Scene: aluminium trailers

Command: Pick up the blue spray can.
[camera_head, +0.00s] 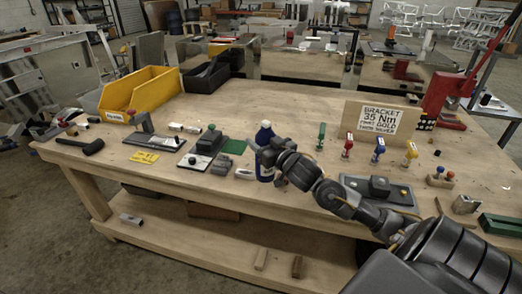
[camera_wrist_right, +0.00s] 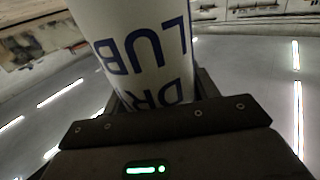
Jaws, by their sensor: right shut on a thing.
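In the right wrist view the can's white label with blue lettering (camera_wrist_right: 135,40) fills the space between the fingers (camera_wrist_right: 157,92). My left gripper is not in view.
Several coloured-handled tools (camera_head: 348,146) stand right, before a bracket sign (camera_head: 380,118). A yellow bin (camera_head: 142,90) sits back left.

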